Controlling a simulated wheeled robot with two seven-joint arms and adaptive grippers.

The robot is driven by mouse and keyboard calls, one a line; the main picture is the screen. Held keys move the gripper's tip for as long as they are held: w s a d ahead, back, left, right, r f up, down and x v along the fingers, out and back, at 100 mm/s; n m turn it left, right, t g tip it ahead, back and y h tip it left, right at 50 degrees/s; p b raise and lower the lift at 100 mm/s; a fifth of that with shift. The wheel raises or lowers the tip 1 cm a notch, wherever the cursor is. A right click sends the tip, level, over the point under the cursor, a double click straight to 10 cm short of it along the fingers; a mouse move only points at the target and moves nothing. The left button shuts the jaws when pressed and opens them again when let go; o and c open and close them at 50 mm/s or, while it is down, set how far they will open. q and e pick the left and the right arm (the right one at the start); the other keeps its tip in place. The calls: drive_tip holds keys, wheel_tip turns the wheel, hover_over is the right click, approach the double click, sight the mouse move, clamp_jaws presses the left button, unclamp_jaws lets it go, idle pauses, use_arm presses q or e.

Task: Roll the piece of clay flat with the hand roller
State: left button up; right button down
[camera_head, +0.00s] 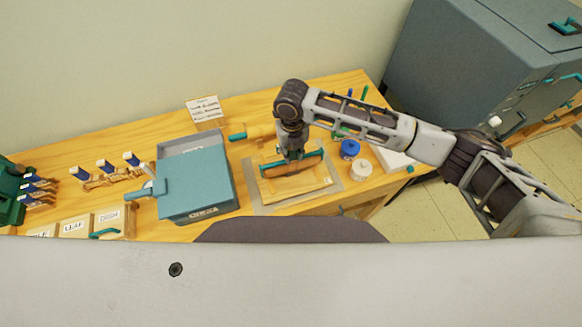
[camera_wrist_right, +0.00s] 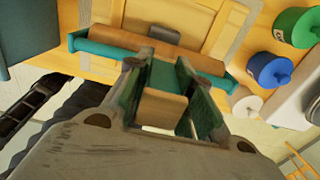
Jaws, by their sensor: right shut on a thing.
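The hand roller has a brown cylinder and a teal frame. In the head view the roller (camera_head: 283,169) lies crosswise over a light wooden board (camera_head: 300,188); it also shows in the wrist view (camera_wrist_right: 190,57). My right gripper (camera_head: 291,152) is above it, pointing down and shut on the roller's handle part; its fingers show in the wrist view (camera_wrist_right: 165,85). A small grey-brown piece, likely the clay (camera_wrist_right: 165,34), sits just beyond the cylinder in the wrist view. I cannot tell whether they touch. My left gripper is not in view.
A grey-blue box (camera_head: 197,188) stands left of the board. A rolling pin (camera_head: 258,131) lies behind.

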drive_tip(key=shift+w+a+f, duration=0.1)
drive_tip(key=shift+w+f, duration=0.05)
drive_tip(key=shift+w, duration=0.35)
drive_tip(key=shift+w+a, duration=0.1)
drive_tip(key=shift+w, duration=0.05)
drive_tip(key=shift+w+a+f, duration=0.1)
drive_tip(key=shift+w+a, duration=0.1)
drive_tip(key=shift+w, duration=0.45)
drive_tip(key=shift+s+d, duration=0.1)
drive_tip(key=shift+s, duration=0.1)
drive_tip(key=shift+s+d+p, duration=0.2)
drive_tip(key=shift+s+p, duration=0.5)
drive_tip(key=shift+f, duration=0.1)
